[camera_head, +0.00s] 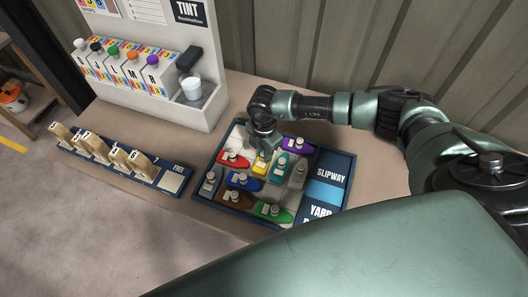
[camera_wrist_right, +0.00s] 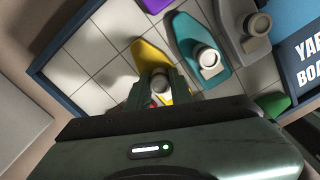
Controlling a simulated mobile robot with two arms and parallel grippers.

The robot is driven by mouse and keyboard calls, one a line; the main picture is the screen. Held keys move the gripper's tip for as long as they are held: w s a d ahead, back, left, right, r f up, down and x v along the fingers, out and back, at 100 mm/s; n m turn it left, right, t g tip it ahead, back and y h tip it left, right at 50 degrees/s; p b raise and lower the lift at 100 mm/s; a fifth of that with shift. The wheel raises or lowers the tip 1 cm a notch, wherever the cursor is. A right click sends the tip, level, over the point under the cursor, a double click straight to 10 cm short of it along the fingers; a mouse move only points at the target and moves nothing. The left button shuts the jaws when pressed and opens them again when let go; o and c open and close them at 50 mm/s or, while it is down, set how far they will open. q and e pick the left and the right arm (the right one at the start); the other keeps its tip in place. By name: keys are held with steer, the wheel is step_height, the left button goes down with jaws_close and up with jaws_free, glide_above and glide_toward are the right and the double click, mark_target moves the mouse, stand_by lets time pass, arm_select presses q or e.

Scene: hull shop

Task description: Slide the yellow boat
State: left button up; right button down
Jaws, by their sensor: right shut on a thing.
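The yellow boat (camera_head: 259,170) lies on the tiled floor of the blue-framed board (camera_head: 208,202), between the red boat (camera_head: 231,158) and the teal boat (camera_head: 279,170). Its bow shows in the right wrist view (camera_wrist_right: 147,57). My right gripper (camera_head: 265,151) reaches down over the yellow boat from above. In the wrist view its fingers (camera_wrist_right: 160,92) are shut around the pale round funnel on that boat. The gripper hides part of the boat in both views. My left gripper is not in view.
The purple boat (camera_head: 299,146) lies above right, a grey boat (camera_head: 298,177) right of teal, and the blue boat (camera_head: 241,182) below. Brown (camera_head: 234,201) and green (camera_head: 276,214) boats lie lower. Bare tiles (camera_wrist_right: 98,48) show beside the yellow bow. A tint dispenser (camera_head: 205,113) stands behind left.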

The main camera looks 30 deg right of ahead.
stand_by(0.5)
steer(key=shift+s+a, duration=0.2)
steer(key=shift+a, duration=0.05)
steer(key=c, duration=1.3)
jaws_free()
steer(key=shift+o, duration=0.2)
step_height(320, 180, up, 7)
steer(key=shift+f+b, duration=0.1)
steer(key=shift+b, duration=0.85)
steer(key=shift+r, duration=0.55)
